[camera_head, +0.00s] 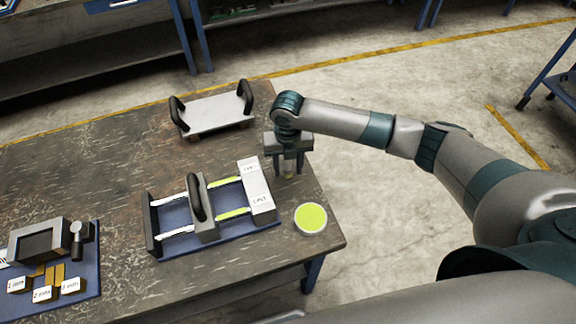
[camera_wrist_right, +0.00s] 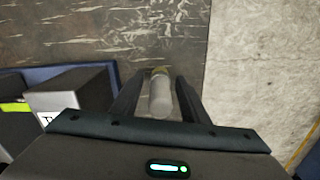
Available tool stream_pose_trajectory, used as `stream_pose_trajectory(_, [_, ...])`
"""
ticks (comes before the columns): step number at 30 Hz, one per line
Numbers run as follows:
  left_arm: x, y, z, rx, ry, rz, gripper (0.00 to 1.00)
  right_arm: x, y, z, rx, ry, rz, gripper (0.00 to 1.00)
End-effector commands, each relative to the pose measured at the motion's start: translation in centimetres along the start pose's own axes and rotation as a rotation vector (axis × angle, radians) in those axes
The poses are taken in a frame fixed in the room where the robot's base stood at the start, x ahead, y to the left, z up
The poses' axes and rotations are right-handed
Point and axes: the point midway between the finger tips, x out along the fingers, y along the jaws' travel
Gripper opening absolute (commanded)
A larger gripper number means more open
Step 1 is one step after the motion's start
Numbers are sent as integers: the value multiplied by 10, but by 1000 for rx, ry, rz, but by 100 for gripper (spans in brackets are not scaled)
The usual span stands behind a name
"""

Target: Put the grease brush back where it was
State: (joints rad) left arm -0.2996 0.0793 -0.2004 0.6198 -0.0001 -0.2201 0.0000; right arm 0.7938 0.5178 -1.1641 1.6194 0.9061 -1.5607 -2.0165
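A pale grey, rounded upright handle, which looks like the grease brush (camera_head: 289,166), stands near the table's right edge; it also shows in the right wrist view (camera_wrist_right: 160,97). Its lower end is partly hidden. My right gripper (camera_head: 290,167) points down over it. In the right wrist view its two dark fingers (camera_wrist_right: 162,88) stand on either side of the handle, with a narrow gap visible on each side. The gripper looks open around it. A round dish of yellow-green grease (camera_head: 311,218) sits at the table's right corner. My left gripper is not in view.
A blue-based fixture (camera_head: 205,243) with pale and green-marked rails and a white block (camera_head: 256,185) stands just left of the gripper. A handled plate (camera_head: 214,113) lies behind. A blue mat (camera_head: 92,270) with small parts is at left. The table edge (camera_head: 326,197) is close.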

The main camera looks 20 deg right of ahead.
Motion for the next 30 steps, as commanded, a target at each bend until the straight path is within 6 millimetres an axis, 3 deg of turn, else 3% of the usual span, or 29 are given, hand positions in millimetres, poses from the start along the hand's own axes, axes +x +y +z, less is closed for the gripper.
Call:
stream_pose_trajectory(11, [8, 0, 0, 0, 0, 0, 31, -19, 0, 1, -1, -2, 1, 41])
stream_pose_trajectory(24, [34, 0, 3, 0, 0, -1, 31, -93, 0, 1, 0, -4, 1, 41])
stream_pose_trajectory(30, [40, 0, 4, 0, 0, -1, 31, -116, 0, 1, 0, -1, 1, 41])
